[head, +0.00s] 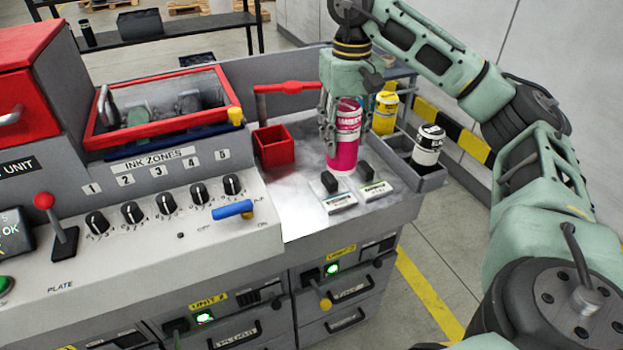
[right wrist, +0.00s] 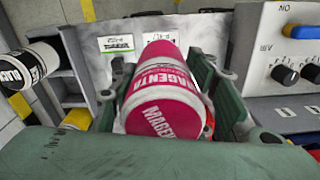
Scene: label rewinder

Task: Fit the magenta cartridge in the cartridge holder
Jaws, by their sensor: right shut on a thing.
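The magenta cartridge (head: 345,140), a pink cylinder with a white label band, is upright over the grey worktop at the right end of the machine. My right gripper (head: 345,118) is shut around it from above. In the right wrist view the cartridge (right wrist: 163,90) sits between the fingers. Whether its base touches the worktop is not clear. A red open square box (head: 273,147) stands left of it, with a red lever behind. A grey tray (head: 432,180) at the right holds a black-labelled cartridge (head: 427,145). I cannot tell for certain which is the cartridge holder. My left gripper is not in view.
A yellow cartridge (head: 385,113) stands behind the magenta one. Two labelled plates (head: 341,203) with black blocks lie in front of it. The knob panel (head: 165,225) and a red-framed bin (head: 160,110) fill the left. Clear worktop lies between the box and plates.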

